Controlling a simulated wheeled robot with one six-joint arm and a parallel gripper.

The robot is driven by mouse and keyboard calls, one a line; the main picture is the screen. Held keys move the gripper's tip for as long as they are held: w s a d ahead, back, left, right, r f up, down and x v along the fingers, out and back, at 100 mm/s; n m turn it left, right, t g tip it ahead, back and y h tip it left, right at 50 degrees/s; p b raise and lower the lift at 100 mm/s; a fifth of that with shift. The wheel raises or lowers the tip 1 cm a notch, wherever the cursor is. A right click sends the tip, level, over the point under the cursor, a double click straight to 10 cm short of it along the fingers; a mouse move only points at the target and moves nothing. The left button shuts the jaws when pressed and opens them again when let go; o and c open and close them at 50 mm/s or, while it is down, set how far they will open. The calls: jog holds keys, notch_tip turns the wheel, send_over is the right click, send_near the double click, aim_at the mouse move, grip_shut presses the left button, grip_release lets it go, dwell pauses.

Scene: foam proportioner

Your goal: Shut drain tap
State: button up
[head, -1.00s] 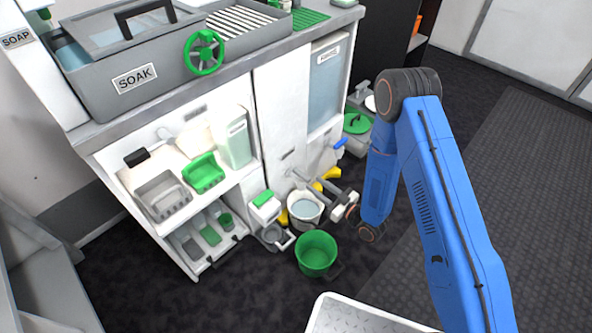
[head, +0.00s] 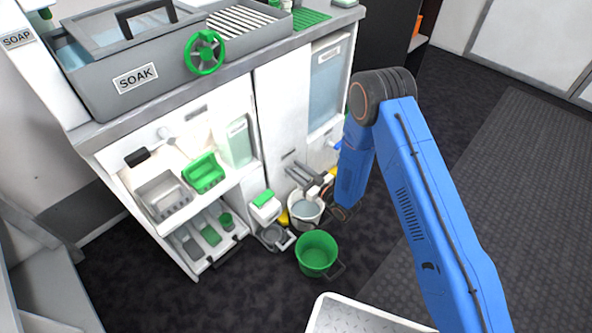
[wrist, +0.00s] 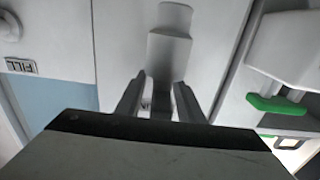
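A pale grey blocky fitting (wrist: 170,50) on the white panel lies just ahead of the fingertips. It may be the drain tap, but I cannot tell for sure. I cannot tell whether the fingers touch it. A small label (head: 288,154) sits on the panel above my gripper, too small to read. A blue handle (head: 338,145) is partly hidden behind my arm.
A green bucket (head: 317,252) stands on the floor in front. A white box with a green lid (head: 264,203) is left of the white bucket. The SOAK tank (head: 140,85) with a green handwheel (head: 204,52) is on the counter. Floor is clear to the right.

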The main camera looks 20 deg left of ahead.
aim_at(302, 172)
grip_shut()
jog(key=shift+t, duration=0.3)
jog(key=m+t+h, duration=0.2)
jog(key=m+t, duration=0.1)
jog(key=t, duration=0.1)
jog(key=shift+w+d+m+h, duration=0.2)
jog(key=shift+w+m+h, duration=0.1)
jog(key=shift+h, duration=0.1)
jog(key=m+t+h, duration=0.3)
jog(key=w+d+m+t+h, duration=0.1)
jog(key=h, duration=0.1)
jog(key=m+t+h, duration=0.1)
jog(key=m+h, duration=0.1)
jog(key=h, duration=0.1)
jog(key=d+m+t+h, duration=0.1)
jog(key=m+h, duration=0.1)
jog(key=h, duration=0.1)
jog(key=shift+w+d, duration=0.1)
jog(key=shift+w, duration=0.05)
jog(key=shift+d+m+h, duration=0.25)
jog(key=shift+m+h, duration=0.6)
jog(key=shift+h, duration=0.4)
jog(key=shift+d+m+h, duration=0.25)
jog(key=shift+m+h, duration=0.6)
jog(key=shift+h, duration=0.4)
jog(key=shift+d, duration=0.1)
